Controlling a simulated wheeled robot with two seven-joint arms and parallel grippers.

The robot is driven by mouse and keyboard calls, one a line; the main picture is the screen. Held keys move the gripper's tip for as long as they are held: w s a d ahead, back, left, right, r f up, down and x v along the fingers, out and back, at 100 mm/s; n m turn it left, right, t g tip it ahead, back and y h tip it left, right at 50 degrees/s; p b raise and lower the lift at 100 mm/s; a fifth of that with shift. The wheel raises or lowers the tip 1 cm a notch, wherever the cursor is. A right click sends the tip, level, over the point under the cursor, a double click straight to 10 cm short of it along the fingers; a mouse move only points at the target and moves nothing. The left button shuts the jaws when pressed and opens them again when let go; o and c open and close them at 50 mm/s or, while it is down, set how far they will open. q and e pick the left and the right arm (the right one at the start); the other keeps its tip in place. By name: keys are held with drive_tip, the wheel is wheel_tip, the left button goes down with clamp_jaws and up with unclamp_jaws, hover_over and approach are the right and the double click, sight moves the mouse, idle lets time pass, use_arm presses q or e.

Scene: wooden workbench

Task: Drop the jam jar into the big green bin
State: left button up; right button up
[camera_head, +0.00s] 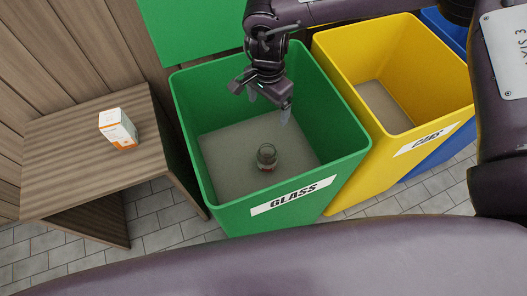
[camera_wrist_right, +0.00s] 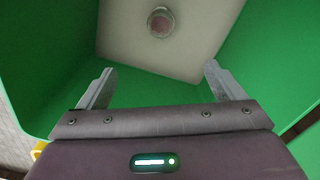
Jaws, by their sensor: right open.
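The jam jar (camera_head: 266,156) is a small glass jar inside the big green bin (camera_head: 345,167), on the grey bin floor. The bin has a GLASS label on its front. The jar also shows in the right wrist view (camera_wrist_right: 160,22), at the top, beyond the fingers. My right gripper (camera_head: 269,107) is over the bin opening, above and apart from the jar. In the right wrist view its two fingers (camera_wrist_right: 158,88) are wide apart with nothing between them. My left gripper is not in view.
A yellow bin (camera_head: 432,129) stands right of the green one, with a blue bin (camera_head: 440,148) beyond it. A wooden side table (camera_head: 75,160) at the left holds a white and orange carton (camera_head: 118,128). Grey paving shows in front of the table.

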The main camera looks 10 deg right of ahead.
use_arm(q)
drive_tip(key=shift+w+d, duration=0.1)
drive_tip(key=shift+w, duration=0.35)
use_arm(e)
wheel_tip(320, 180, up, 8)
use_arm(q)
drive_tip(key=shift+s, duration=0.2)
use_arm(e)
drive_tip(key=shift+f, duration=0.15)
